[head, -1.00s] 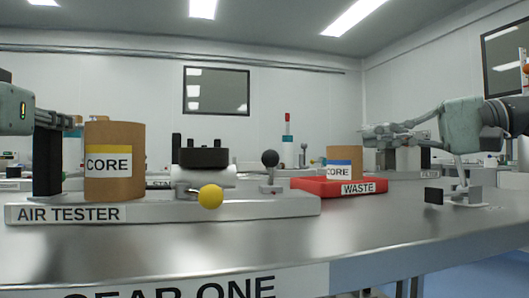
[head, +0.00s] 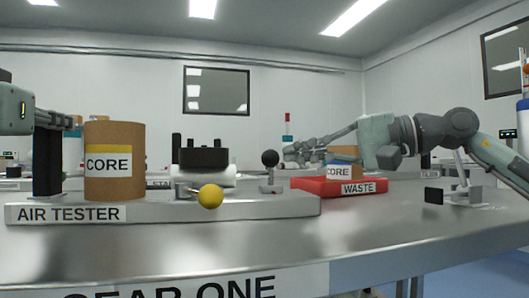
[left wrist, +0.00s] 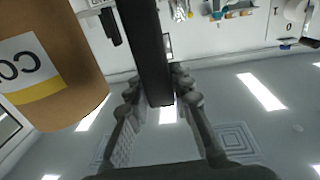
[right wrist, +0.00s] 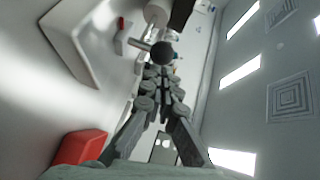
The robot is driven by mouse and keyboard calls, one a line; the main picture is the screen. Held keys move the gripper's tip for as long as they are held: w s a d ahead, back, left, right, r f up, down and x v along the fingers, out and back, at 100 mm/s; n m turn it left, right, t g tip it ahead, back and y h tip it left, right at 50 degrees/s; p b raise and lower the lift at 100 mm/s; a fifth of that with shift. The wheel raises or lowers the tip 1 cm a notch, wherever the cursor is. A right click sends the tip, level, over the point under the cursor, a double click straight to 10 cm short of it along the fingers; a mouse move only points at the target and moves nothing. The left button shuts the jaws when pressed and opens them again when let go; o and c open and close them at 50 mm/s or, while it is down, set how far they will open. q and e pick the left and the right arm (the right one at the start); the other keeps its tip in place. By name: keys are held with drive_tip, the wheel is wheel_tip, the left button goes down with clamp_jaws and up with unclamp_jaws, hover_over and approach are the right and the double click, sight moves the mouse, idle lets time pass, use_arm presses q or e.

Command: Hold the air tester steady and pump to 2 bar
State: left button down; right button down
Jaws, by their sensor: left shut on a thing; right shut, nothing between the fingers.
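The air tester (head: 180,209) is a long grey base with a label on the front bench. A dark upright post (head: 47,160) stands at its left end. My left gripper (head: 70,124) is shut on this post, which also runs between its fingers in the left wrist view (left wrist: 150,50). A black ball knob on a short lever (head: 270,158) stands at the base's right end. My right gripper (head: 290,152) is shut and empty, pointing left behind the knob's right side. In the right wrist view the knob (right wrist: 163,52) appears just beyond the fingertips; contact cannot be told.
A brown core (head: 114,190) stands on the tester's left part. A yellow ball (head: 210,196) sticks out in front, below a black block (head: 204,157). A red waste tray (head: 310,186) holding another core (head: 339,172) lies right of the tester.

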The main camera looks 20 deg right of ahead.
use_arm(q)
drive_tip(key=shift+f, duration=0.65)
use_arm(e)
drive_tip(key=shift+a, duration=0.1)
drive_tip(key=shift+a+f, duration=0.15)
drive_tip(key=shift+a, duration=0.65)
drive_tip(key=w+d+v, duration=0.1)
drive_tip(key=w+v, duration=0.1)
drive_tip(key=v, duration=1.1)
drive_tip(key=shift+d+r, duration=0.3)
drive_tip(key=shift+d, duration=0.1)
use_arm(q)
drive_tip(key=shift+r, duration=0.4)
use_arm(e)
drive_tip(key=shift+w, duration=0.1)
